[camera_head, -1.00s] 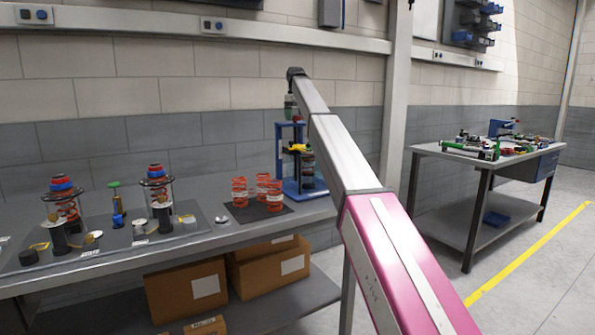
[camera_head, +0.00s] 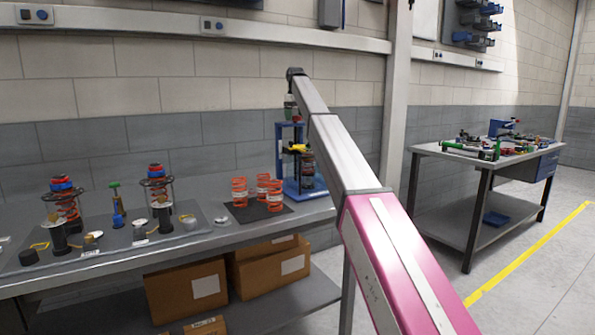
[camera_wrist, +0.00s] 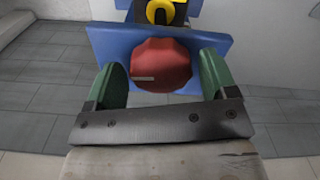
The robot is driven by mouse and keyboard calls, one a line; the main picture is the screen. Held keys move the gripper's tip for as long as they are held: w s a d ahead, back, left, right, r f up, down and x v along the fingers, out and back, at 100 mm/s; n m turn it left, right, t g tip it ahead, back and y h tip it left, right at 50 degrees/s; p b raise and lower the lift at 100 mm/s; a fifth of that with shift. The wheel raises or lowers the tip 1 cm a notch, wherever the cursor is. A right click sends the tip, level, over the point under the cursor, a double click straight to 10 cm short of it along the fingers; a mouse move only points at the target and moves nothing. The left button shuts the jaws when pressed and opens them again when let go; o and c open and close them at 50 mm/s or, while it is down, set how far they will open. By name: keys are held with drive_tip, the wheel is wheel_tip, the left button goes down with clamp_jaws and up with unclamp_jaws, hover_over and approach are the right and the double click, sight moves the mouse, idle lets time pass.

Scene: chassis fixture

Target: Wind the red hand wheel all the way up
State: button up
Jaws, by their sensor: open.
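The red hand wheel (camera_wrist: 160,66) has a scalloped rim and shows in the middle of the wrist view. It sits on top of a blue frame (camera_wrist: 105,42), which stands on the bench in the head view (camera_head: 281,150). My gripper (camera_wrist: 163,82) is open, its two green fingers on the left and right of the wheel with small gaps visible. In the head view my gripper (camera_head: 291,106) is at the top of the blue frame, and my arm hides part of the frame. A yellow part (camera_wrist: 160,10) shows beyond the wheel.
Several orange springs (camera_head: 240,192) stand on a dark mat left of the frame. Two spring-and-strut assemblies (camera_head: 157,190) stand farther left on the bench (camera_head: 205,245). The wall is close behind. A second table (camera_head: 430,150) stands at the right.

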drive_tip(key=m, duration=3.4)
drive_tip(key=shift+s+m, duration=0.1)
drive_tip(key=shift+m, duration=0.3)
drive_tip(key=m, duration=0.6)
drive_tip(key=c, duration=0.8)
drive_tip(key=n, duration=0.4)
drive_tip(key=shift+c, duration=0.2)
drive_tip(key=n, duration=0.8)
drive_tip(key=shift+n, duration=0.4)
drive_tip(key=n, duration=0.4)
